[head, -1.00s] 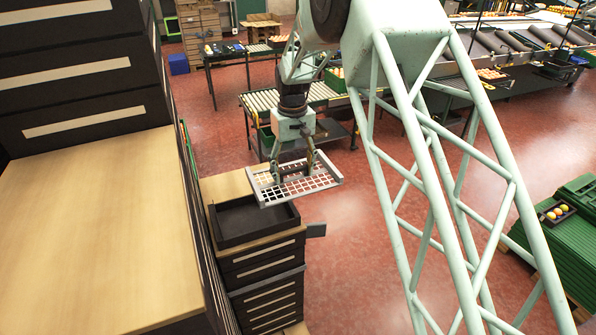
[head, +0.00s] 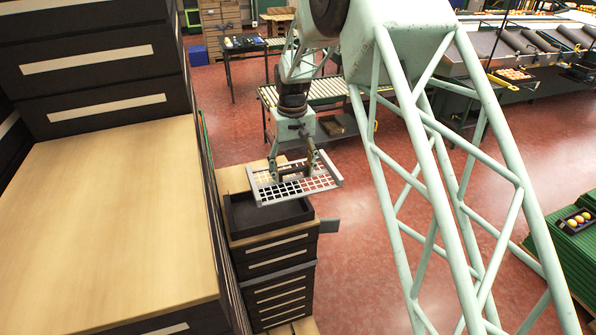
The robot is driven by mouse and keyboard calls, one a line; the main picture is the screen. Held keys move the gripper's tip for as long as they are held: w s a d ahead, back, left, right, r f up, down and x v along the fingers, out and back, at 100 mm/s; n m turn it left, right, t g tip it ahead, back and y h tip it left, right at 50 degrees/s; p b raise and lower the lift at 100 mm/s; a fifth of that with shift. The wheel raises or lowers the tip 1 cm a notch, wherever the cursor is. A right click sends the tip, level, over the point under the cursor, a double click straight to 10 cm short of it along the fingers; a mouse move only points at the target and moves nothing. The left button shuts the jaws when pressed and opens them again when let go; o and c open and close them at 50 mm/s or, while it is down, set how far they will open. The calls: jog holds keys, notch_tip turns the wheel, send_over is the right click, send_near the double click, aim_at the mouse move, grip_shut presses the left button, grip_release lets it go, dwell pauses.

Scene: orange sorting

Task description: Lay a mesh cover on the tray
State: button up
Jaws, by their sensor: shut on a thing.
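A grey mesh cover (head: 322,184) with a raised rim hangs from my gripper (head: 293,174) in the head view. My gripper points down and is shut on the cover's dark middle handle. The dark open tray (head: 237,229) sits on top of a stack of dark drawers, just below and a little in front of the cover. The cover is above the tray and overlaps its far part in the picture. The exact gap between them is hard to judge. The part of the tray I can see looks empty.
A tall dark cabinet with a wooden top (head: 110,220) stands close on the left. A roller conveyor (head: 330,90) lies behind my arm. Green stacked crates (head: 575,250) with a small tray of fruit (head: 575,219) stand at the right. Red floor (head: 370,250) is open between.

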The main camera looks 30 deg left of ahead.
aim_at(266, 185)
jog(key=shift+s+a+f, duration=0.3)
jog(key=shift+s+a, duration=0.8)
jog(key=shift+s, duration=0.15)
jog(key=shift+s+a+f, duration=0.3)
jog(key=shift+s+a, duration=0.75)
jog(key=shift+s, duration=0.25)
jog(key=shift+s+a+f, duration=0.3)
jog(key=shift+s+a, duration=0.8)
jog(key=shift+s, duration=0.15)
jog(key=shift+f+b, duration=1.4)
jog(key=shift+f, duration=1.35)
jog(key=o, duration=1)
jog(key=shift+r, duration=0.1)
jog(key=shift+r, duration=5.9)
